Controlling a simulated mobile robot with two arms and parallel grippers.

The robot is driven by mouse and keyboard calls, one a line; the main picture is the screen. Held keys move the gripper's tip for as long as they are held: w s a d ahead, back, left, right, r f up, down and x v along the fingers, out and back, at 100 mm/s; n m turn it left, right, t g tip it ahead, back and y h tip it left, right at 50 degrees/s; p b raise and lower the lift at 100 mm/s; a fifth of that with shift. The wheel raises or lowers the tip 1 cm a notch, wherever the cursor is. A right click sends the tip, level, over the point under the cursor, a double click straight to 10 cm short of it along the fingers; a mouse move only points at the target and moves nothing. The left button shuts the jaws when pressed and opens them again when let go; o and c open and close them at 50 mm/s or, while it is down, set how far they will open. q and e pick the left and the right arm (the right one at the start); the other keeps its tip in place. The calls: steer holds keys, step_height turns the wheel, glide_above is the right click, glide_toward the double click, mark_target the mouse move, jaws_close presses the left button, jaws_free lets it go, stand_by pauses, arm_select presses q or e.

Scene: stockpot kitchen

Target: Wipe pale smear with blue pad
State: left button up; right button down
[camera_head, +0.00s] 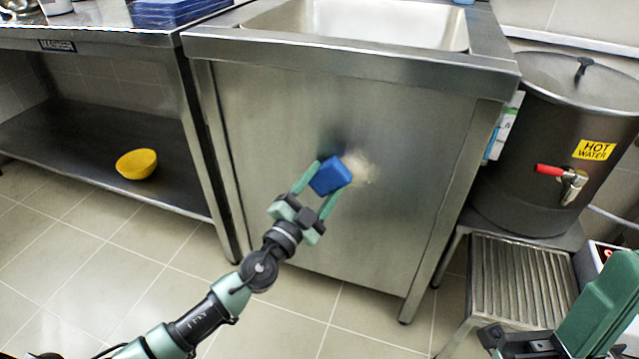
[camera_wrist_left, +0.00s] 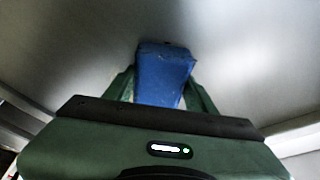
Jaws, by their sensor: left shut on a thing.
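My left gripper (camera_head: 318,186) is shut on the blue pad (camera_head: 331,175), with one green finger on each side of it. The pad is at the steel front panel (camera_head: 270,115) of the sink cabinet, at the left edge of the pale smear (camera_head: 361,168). The pad covers part of that area, and I cannot tell for sure whether it touches the panel. In the left wrist view the blue pad (camera_wrist_left: 165,75) sits between the fingers before the grey panel. The smear does not show clearly there. Part of my right arm shows at the lower right; its fingertips cannot be made out.
A dark hot water urn (camera_head: 545,130) with a red-handled tap stands to the right, above a ribbed steel step (camera_head: 515,275). A yellow bowl (camera_head: 137,164) lies on the lower shelf at left. The sink rim (camera_head: 350,62) overhangs the panel. Tiled floor is clear in front.

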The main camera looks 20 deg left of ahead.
mark_target(339, 186)
arm_select(q)
steer(key=shift+d, duration=1.7)
steer(key=shift+d+r, duration=0.1)
steer(key=shift+d, duration=1.95)
